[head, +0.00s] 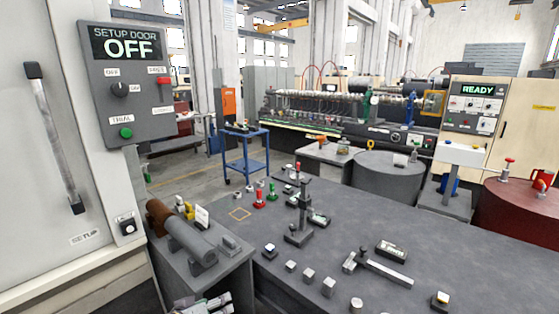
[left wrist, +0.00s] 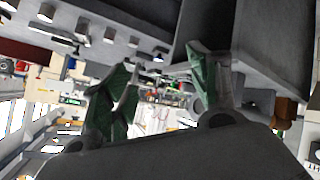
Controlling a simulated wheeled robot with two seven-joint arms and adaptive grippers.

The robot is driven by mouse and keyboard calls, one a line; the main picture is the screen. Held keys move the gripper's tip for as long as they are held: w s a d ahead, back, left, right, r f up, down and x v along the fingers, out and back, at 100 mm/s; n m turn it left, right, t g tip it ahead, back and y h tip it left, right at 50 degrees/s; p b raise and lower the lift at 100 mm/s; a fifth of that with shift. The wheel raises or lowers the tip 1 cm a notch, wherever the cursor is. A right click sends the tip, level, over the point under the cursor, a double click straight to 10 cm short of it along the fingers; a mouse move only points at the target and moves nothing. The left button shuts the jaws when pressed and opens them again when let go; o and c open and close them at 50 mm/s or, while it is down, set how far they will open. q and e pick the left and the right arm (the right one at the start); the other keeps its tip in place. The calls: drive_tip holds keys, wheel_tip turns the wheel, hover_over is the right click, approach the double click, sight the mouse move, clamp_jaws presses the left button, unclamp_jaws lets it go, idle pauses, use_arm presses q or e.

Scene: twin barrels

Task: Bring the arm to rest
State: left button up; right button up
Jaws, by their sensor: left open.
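My left gripper (left wrist: 162,68) shows in the left wrist view with its two green-grey fingers spread apart and nothing between them. In the head view, a grey part of my left arm or gripper shows at the bottom edge, low in front of the small side bench; its fingertips cannot be made out there. The wrist view is tilted, with the dark bench close above and beside the fingers. My right gripper is in neither view.
A grey cabinet with a "SETUP DOOR OFF" panel (head: 125,85) stands at left. A side bench (head: 232,262) holds cylinders. The large dark bench (head: 340,240) carries a post stand (head: 300,215), several small blocks and a bar (head: 385,270). Two drums (head: 388,180) (head: 515,215) stand at right.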

use_arm(q)
drive_tip(key=s+a+f+m+g+y, duration=0.25)
drive_tip(key=s+f, duration=0.35)
drive_tip(key=s, duration=0.3)
drive_tip(key=s+a+f+m+g+y, duration=0.15)
drive_tip(key=s+f+g, duration=0.3)
drive_tip(key=s, duration=0.45)
wheel_tip(320, 180, down, 32)
drive_tip(key=s+a, duration=0.2)
drive_tip(key=s+a+f, duration=0.3)
drive_tip(key=s+f, duration=0.7)
drive_tip(key=s+a+f+g, duration=0.1)
drive_tip(key=s+a+f, duration=0.2)
drive_tip(key=s+f, duration=0.7)
drive_tip(key=shift+s+a+f+g+y, duration=0.3)
drive_tip(key=shift+s+a+f, duration=0.1)
drive_tip(key=shift+s, duration=0.35)
